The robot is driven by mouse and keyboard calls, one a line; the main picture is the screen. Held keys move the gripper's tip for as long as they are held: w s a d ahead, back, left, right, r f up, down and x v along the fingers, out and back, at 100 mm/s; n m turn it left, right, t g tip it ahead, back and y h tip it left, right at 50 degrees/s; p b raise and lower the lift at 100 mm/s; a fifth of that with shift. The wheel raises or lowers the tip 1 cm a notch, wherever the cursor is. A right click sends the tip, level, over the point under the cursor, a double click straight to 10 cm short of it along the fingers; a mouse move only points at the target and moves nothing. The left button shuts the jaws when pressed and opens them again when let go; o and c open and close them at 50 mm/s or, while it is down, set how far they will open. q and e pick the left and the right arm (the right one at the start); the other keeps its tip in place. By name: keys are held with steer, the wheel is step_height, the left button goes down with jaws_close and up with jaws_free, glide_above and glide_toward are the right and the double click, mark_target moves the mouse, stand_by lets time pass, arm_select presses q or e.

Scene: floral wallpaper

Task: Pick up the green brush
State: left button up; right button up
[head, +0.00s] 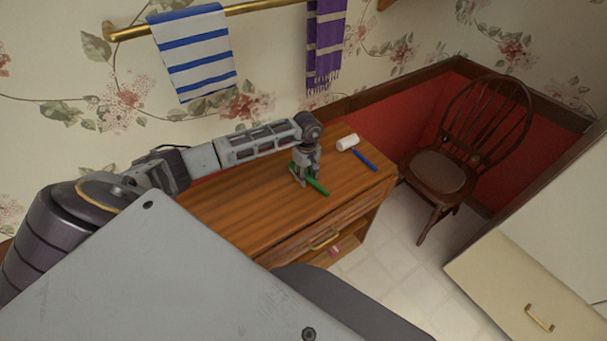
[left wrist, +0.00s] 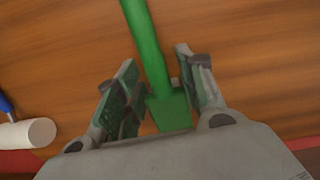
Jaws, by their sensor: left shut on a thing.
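The green brush (head: 317,187) lies at the top of the wooden cabinet, with its handle sticking out from my left gripper (head: 303,178). In the left wrist view the brush (left wrist: 147,45) runs down between the two fingers, its wider end low between them. My left gripper (left wrist: 160,95) is shut on the brush, close above the wooden top. I cannot tell whether the brush is lifted off the surface. My right gripper is not in view.
A white cylinder (head: 348,142) and a blue brush-like item (head: 364,160) lie near the back right of the wooden cabinet top (head: 235,210). A wooden chair (head: 455,160) stands to the right. Towels hang on a brass rail (head: 262,7) above. The cabinet's left top is clear.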

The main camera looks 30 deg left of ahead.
mark_target(307, 174)
arm_select(q)
steer(key=shift+r, duration=0.15)
steer(key=shift+r, duration=0.55)
steer(key=shift+r+b, duration=0.75)
steer(key=shift+r, duration=3.6)
steer(key=o, duration=0.5)
steer(key=shift+c, duration=1.4)
steer(key=shift+d, duration=0.1)
